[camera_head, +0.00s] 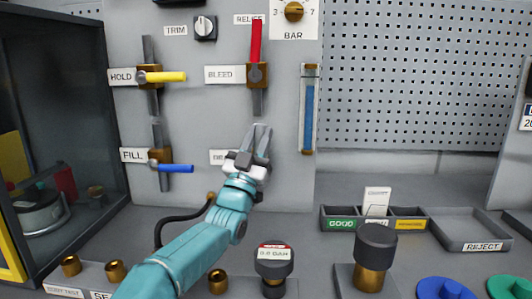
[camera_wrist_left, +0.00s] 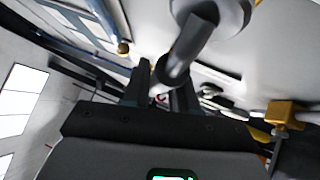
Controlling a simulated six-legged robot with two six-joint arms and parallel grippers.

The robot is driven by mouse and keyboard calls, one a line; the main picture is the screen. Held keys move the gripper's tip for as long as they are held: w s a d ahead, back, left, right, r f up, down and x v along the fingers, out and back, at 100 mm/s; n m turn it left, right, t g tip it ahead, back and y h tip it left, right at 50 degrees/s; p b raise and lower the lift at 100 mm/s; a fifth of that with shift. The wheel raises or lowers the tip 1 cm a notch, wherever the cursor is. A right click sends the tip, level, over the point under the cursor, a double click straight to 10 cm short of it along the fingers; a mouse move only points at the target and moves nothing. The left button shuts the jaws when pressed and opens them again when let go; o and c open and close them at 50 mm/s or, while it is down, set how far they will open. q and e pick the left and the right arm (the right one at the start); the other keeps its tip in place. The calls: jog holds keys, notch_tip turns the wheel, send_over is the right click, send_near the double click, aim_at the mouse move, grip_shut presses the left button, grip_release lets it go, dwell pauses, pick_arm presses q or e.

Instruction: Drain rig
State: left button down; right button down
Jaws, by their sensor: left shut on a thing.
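My left gripper (camera_head: 260,140) reaches up to the grey panel, below the BLEED valve (camera_head: 257,75), whose red lever points up. It is shut on a dark grey rod-like part (camera_wrist_left: 188,48), seen between the fingers (camera_wrist_left: 162,92) in the left wrist view. The gripper covers whatever valve sits beside the partly hidden label (camera_head: 217,157). The HOLD valve's yellow lever (camera_head: 165,76) and the FILL valve's blue lever (camera_head: 176,168) both lie level, pointing right. A sight tube (camera_head: 309,110) shows a tall blue column. My right gripper is not in view.
A TRIM knob (camera_head: 204,26) and a BAR dial (camera_head: 294,11) sit high on the panel. A dark cabinet (camera_head: 60,110) stands left. Small sorting bins (camera_head: 340,224), a REJECT tray (camera_head: 470,233) and black-capped fittings (camera_head: 375,245) occupy the bench.

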pick_arm(q)
jog(key=shift+a+n+t+y+b, duration=0.2)
jog(key=shift+n+t+y, duration=0.1)
jog(key=shift+n+y, duration=0.3)
jog(key=shift+a+n+t+y+b, duration=0.2)
jog(key=shift+n+t+y, duration=0.1)
jog(key=shift+n+y, duration=0.3)
jog(key=shift+a, duration=0.1)
jog(key=c, duration=1)
grip_release()
